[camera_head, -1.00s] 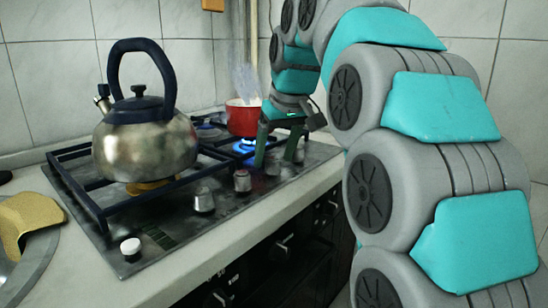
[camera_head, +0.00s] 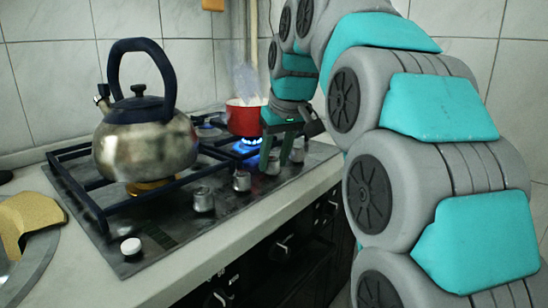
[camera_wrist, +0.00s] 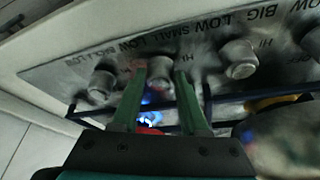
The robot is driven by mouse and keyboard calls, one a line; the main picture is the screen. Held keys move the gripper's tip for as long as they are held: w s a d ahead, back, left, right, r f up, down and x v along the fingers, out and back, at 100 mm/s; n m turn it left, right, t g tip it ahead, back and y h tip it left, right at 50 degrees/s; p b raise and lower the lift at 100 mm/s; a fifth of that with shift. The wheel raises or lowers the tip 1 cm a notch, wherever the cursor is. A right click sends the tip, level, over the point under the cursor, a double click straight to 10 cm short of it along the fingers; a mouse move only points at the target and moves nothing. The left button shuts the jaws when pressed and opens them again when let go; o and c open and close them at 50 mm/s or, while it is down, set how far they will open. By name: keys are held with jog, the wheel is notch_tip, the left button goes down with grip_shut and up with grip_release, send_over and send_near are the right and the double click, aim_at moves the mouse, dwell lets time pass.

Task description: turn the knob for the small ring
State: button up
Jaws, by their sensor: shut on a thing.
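My gripper (camera_head: 276,160) reaches down over the front strip of the hob, its two green fingers shut on a metal knob (camera_head: 272,166). In the wrist view my gripper (camera_wrist: 160,82) has one finger on each side of this knob (camera_wrist: 160,70), next to the printed word SMALL (camera_wrist: 166,37). A red pot (camera_head: 243,119) stands over a burner with a blue flame (camera_head: 246,147), behind the gripper; pale steam rises from it. The knob's exact angle is hard to read.
Other knobs stand close on either side: one (camera_wrist: 238,58) near BIG, one (camera_wrist: 103,82) near BACK. A metal kettle (camera_head: 145,148) is on the left grate. A white button (camera_head: 131,246) and a yellow sponge (camera_head: 28,216) are at the lower left.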

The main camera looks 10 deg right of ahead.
grip_shut()
jog(key=shift+r+m+h, duration=0.1)
jog(key=shift+m+h, duration=0.3)
jog(key=shift+m, duration=0.7)
jog(key=shift+a+m+h+p, duration=0.1)
jog(key=shift+m+h+p, duration=0.4)
jog(key=shift+m, duration=0.8)
jog(key=o, duration=0.9)
grip_release()
jog(key=v, duration=0.7)
jog(key=shift+s+r, duration=0.25)
